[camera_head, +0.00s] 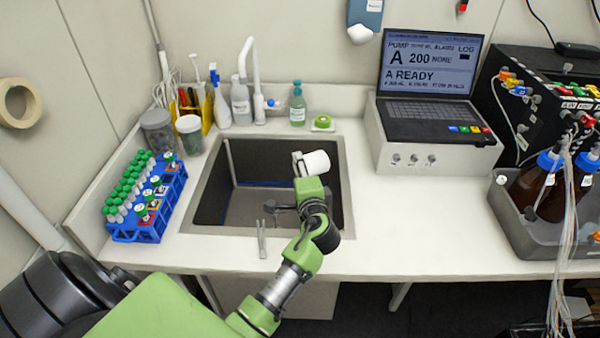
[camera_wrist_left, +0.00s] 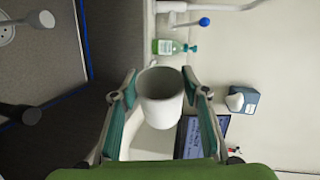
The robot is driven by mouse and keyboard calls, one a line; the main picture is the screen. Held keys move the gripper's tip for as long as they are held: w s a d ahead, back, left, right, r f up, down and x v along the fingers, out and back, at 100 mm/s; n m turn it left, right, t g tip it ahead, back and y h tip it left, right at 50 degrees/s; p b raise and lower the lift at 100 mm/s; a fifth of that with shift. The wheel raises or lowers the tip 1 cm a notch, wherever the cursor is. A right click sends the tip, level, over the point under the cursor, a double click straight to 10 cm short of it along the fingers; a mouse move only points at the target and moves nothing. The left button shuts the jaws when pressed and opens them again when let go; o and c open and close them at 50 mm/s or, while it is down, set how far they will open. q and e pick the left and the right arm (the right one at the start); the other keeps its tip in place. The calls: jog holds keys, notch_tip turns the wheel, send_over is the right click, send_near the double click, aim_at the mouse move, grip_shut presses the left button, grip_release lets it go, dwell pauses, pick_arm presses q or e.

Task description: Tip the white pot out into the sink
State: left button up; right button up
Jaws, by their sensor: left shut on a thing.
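The white pot (camera_head: 317,162) is held over the right rear part of the sink (camera_head: 342,190), near its rim. It looks tipped onto its side. My left gripper (camera_head: 299,166) is shut on it. In the left wrist view, the pot (camera_wrist_left: 161,108) sits between both fingers of my left gripper (camera_wrist_left: 160,92), its open mouth visible and its inside grey. I cannot tell whether anything is in it. My right gripper is not in view.
A white tap (camera_head: 251,75) stands behind the sink, with bottles and a soap bottle (camera_head: 297,104) near it. A blue rack of green-capped tubes (camera_head: 165,205) is left. A laptop (camera_head: 430,75) on a white box is right. The counter (camera_head: 400,230) right of the sink is clear.

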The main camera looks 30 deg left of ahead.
pick_arm(q)
jog(key=shift+s+a+n+t+b, duration=0.15)
jog(key=shift+s+n+t+b, duration=0.2)
jog(key=shift+n+b, duration=1.05)
jog(key=shift+w+r+m+b, duration=0.1)
jog(key=shift+m+b, duration=0.2)
jog(key=shift+m, duration=0.2)
jog(key=r+p, duration=0.1)
jog(key=p, duration=0.1)
jog(key=r+m+p, duration=0.1)
jog(key=p, duration=0.1)
jog(key=shift+w+p, duration=0.2)
jog(key=shift+p, duration=0.1)
jog(key=shift+m, duration=0.3)
jog(key=shift+p, duration=0.3)
